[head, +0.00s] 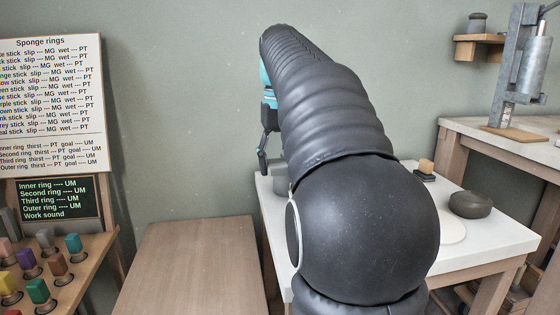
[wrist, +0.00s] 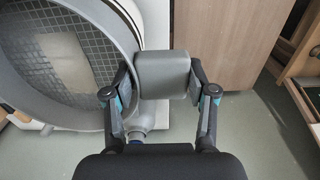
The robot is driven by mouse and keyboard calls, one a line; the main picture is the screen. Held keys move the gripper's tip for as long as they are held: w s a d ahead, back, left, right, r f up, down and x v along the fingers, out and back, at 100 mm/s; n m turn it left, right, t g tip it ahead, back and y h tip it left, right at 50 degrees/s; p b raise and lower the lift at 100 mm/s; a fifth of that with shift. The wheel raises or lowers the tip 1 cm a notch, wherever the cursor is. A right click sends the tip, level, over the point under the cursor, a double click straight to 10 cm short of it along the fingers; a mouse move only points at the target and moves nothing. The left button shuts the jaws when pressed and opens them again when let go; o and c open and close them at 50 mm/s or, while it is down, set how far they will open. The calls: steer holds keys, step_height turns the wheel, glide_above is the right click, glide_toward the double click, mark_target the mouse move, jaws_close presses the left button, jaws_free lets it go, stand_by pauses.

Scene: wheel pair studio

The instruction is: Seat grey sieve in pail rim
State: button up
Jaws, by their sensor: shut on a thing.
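The grey sieve (wrist: 22,101) fills the left of the wrist view, a round grey rim around a square mesh. A grey block-like grip (wrist: 165,74) at its right side sits between the fingers of my gripper (wrist: 166,88), which is shut on it. In the head view my gripper (head: 264,150) is partly hidden behind my arm, above the far left of the white table. A small grey shape (head: 280,181) shows there beside my arm; I cannot tell whether it is sieve or pail. I cannot make out the pail clearly in either view.
The white table (head: 500,236) carries a dark rounded stone-like thing (head: 470,204) and a yellow-topped block (head: 426,167). A bare wooden table (head: 192,265) stands left of it. Coloured pegs (head: 38,291) stand in a rack at far left. A metal press (head: 520,75) stands at right.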

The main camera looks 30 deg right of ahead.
stand_by(0.5)
steer(key=shift+f, duration=0.4)
steer(key=shift+f+b, duration=0.4)
steer(key=shift+f, duration=0.6)
steer(key=o, duration=1.6)
steer(key=shift+r, duration=3.8)
